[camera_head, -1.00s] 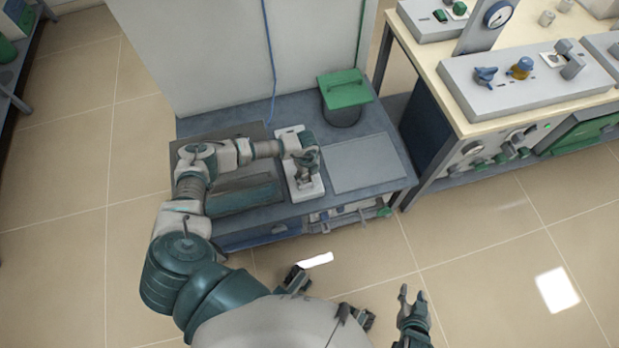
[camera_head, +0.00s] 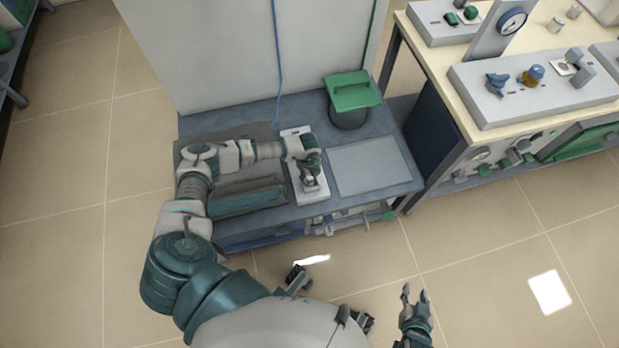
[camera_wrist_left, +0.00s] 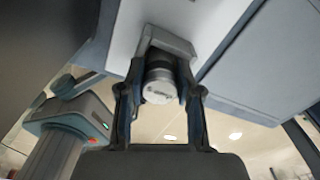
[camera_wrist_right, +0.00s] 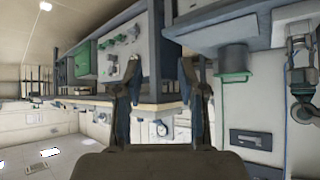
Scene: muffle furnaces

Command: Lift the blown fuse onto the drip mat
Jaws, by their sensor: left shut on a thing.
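The fuse, a short cylinder (camera_wrist_left: 160,84) with a dark band and a pale end cap, shows in the left wrist view. My left gripper (camera_head: 311,182) is shut on it, with a finger on each side. The fuse is at a grey bracket on a white base (camera_head: 293,145); I cannot tell whether it is still seated there. The drip mat, a flat grey square (camera_head: 370,166), lies bare on the bench, right of the base. My right gripper (camera_head: 415,298) is open and empty, low in front of the bench; its parted fingers show in the right wrist view (camera_wrist_right: 160,98).
A dark bin with a green lid (camera_head: 352,92) stands behind the mat. A dark tray (camera_head: 247,200) lies left of the base, under my left arm. A blue cable (camera_head: 277,60) hangs behind. A control-panel table (camera_head: 530,90) stands to the right.

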